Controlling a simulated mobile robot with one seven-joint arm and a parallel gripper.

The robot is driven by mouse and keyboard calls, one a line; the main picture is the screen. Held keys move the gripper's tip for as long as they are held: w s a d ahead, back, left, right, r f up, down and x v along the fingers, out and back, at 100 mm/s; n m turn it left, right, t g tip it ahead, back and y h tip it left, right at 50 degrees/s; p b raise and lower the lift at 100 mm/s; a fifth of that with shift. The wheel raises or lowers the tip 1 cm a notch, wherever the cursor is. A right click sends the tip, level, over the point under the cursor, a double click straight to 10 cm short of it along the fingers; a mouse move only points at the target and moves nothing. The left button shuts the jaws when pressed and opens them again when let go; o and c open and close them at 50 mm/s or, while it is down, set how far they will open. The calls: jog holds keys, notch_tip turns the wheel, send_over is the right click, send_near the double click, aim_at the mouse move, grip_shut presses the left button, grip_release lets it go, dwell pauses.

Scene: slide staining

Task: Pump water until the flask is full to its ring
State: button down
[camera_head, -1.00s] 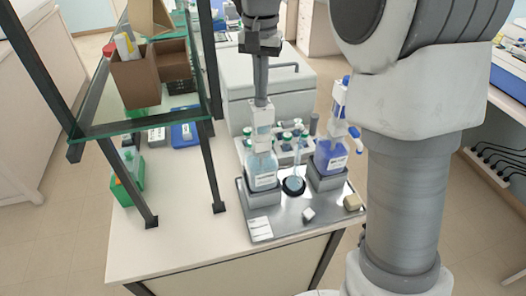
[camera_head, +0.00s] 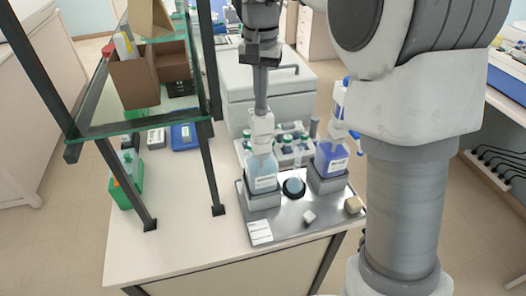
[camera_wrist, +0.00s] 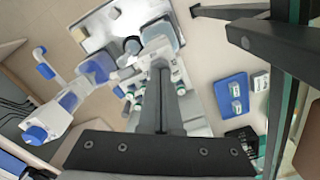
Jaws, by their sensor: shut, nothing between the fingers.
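The water bottle (camera_head: 263,172), pale blue with a white label, stands in a grey holder at the left of the metal tray (camera_head: 283,222). Its white pump head (camera_head: 261,124) is directly below my gripper (camera_head: 261,108). My gripper is shut, empty, pointing down, with its tips at the top of the pump head. The small flask (camera_head: 294,184) stands in a black round holder between the two bottles. Its ring and water level are too small to make out. In the wrist view my shut fingers (camera_wrist: 162,72) hide part of the pump; the flask's black holder (camera_wrist: 132,45) shows beyond.
A bottle of darker blue liquid (camera_head: 331,158) with a blue-capped pump stands right of the flask. Behind is a rack of green-capped bottles (camera_head: 291,143). A white block (camera_head: 309,216) and a beige block (camera_head: 354,204) lie on the tray's front. A glass shelf (camera_head: 140,124) stands left.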

jog(key=shift+s+f, duration=0.1)
dwell(0.5)
jog(key=shift+r+p, duration=2.7)
jog(key=shift+r, duration=0.3)
jog(key=shift+f, duration=0.2)
jog(key=shift+f+b, duration=1.85)
jog(key=shift+f, duration=1.05)
jog(key=shift+r+p, duration=0.4)
jog(key=shift+p, duration=0.05)
jog(key=shift+r+p, duration=2.15)
jog(key=shift+r, duration=0.5)
